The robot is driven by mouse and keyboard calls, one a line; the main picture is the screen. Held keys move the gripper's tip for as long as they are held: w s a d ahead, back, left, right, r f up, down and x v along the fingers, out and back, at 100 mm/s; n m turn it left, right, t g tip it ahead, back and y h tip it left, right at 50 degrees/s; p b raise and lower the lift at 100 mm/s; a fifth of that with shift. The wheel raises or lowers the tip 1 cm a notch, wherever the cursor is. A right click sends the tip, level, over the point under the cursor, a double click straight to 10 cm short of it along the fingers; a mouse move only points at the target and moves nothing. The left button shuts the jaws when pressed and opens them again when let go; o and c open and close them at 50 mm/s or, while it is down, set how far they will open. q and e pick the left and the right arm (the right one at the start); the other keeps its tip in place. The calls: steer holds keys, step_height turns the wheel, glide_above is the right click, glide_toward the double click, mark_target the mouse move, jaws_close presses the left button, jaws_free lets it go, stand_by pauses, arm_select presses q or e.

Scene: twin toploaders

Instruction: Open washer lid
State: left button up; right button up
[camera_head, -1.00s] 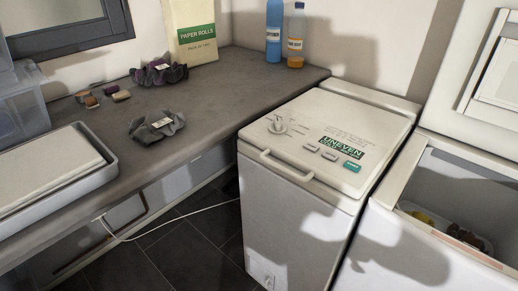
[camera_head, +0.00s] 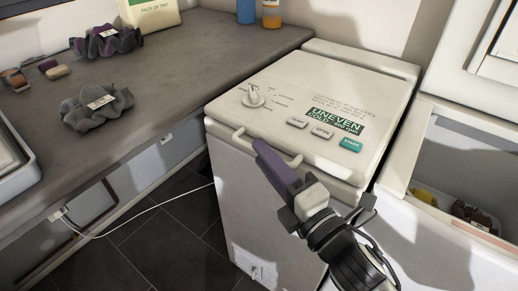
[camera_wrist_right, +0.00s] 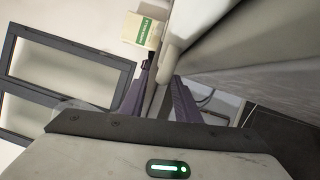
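The washer (camera_head: 265,205) is a white toploader with its lid (camera_head: 330,85) shut flat. The lid carries a dial, several buttons and an "UNEVEN COLD" label. A pale bar handle (camera_head: 238,137) runs along its front edge. My right gripper (camera_head: 258,145), with purple fingers, comes in from the lower right and reaches the handle's middle. In the right wrist view its fingers (camera_wrist_right: 162,75) are spread, with the pale handle bar (camera_wrist_right: 170,55) between them and space beside it. The fingers hide part of the handle in the head view. My left gripper is not in view.
A second toploader (camera_head: 440,225) stands open at the right with items inside. A grey counter (camera_head: 150,85) on the left holds dark scrunchies (camera_head: 98,106), small blocks, a paper rolls box (camera_head: 150,12) and bottles. A white cable hangs over the dark floor.

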steer(key=shift+x, duration=1.4)
jaws_close()
